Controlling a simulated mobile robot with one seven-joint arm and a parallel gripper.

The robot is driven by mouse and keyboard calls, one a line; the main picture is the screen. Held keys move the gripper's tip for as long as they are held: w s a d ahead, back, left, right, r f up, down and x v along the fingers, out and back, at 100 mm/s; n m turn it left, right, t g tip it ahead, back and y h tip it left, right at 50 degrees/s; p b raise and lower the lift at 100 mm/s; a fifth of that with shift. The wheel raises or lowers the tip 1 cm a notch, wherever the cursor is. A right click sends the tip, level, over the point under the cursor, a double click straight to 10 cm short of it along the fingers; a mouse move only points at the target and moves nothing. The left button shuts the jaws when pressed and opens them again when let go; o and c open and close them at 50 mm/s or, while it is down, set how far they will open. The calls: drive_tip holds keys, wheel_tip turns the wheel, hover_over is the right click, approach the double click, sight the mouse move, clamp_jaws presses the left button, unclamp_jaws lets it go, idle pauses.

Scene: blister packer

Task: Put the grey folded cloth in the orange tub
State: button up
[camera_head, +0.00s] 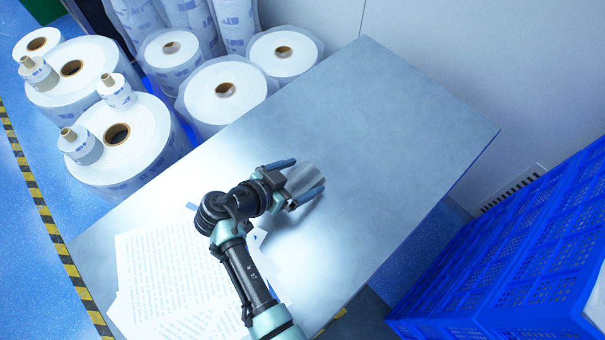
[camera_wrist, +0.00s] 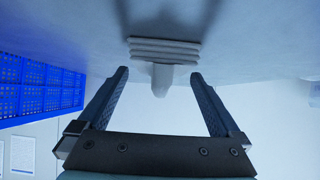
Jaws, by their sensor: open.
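The grey folded cloth (camera_head: 302,179) lies on the metal table, seen between the fingers of my gripper in the head view. In the wrist view the cloth (camera_wrist: 165,46) shows as a small stack of folded layers just ahead of the fingertips. My gripper (camera_head: 299,179) is open, one finger on either side of the cloth in the head view. The fingers also show spread apart and empty in the wrist view (camera_wrist: 160,75). I cannot tell whether a finger touches the cloth. No orange tub is in either view.
The metal table (camera_head: 400,130) is clear beyond and right of my gripper. Printed papers (camera_head: 165,270) lie on its near left part. White film rolls (camera_head: 225,90) stand behind and left of it. Blue crates (camera_head: 530,250) are stacked at the right.

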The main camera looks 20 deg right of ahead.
drive_tip(key=shift+w+d+f, duration=0.1)
drive_tip(key=shift+d+f, duration=0.2)
drive_tip(key=shift+d, duration=0.05)
drive_tip(key=c, duration=1.3)
drive_tip(key=shift+r, duration=0.1)
